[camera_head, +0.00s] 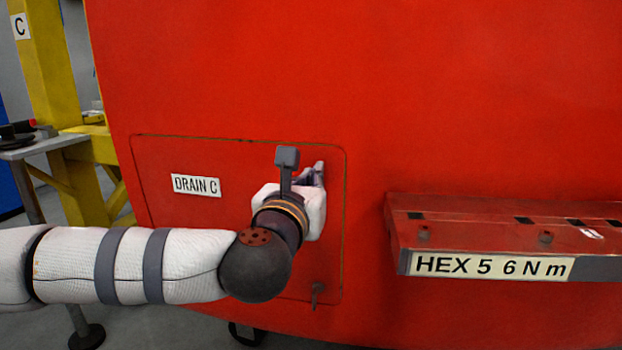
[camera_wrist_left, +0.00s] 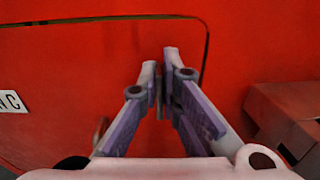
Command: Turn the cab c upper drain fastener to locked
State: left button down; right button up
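The red drain panel (camera_head: 230,235), labelled DRAIN C, is set in the red cab side. My left gripper (camera_head: 312,172) is at its upper right corner. In the left wrist view the two fingers (camera_wrist_left: 160,75) are nearly together, with a thin dark piece (camera_wrist_left: 159,105) between them. It appears to be the upper drain fastener, mostly hidden by the fingers, so its turn angle cannot be read. The lower fastener (camera_head: 318,290) hangs at the panel's lower right, its handle pointing down. My right gripper is not in view.
A red tool ledge (camera_head: 500,218) marked HEX 5 6 N m juts out at the right. A yellow post (camera_head: 50,60) and a grey table (camera_head: 40,146) stand at the left. The cab face above the panel is clear.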

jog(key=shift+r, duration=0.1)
pick_arm(q)
jog(key=shift+s+d+f+m+p, duration=0.15)
jog(key=shift+m+p, duration=1.15)
jog(key=shift+m, duration=1.65)
jog(key=shift+w+d+f+m+p, duration=0.15)
jog(key=shift+m+p, duration=1.2)
jog(key=shift+m, duration=1.65)
jog(key=shift+s+d+f+m+p, duration=0.2)
jog(key=shift+m+p, duration=1.1)
jog(key=shift+m, duration=1.65)
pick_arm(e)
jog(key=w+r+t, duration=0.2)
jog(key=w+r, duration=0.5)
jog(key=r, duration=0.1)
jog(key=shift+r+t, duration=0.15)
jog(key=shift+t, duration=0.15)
pick_arm(q)
jog(key=shift+w, duration=0.1)
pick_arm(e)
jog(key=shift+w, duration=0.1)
pick_arm(q)
jog(key=c, duration=1.8)
grip_release()
jog(key=shift+f, duration=0.1)
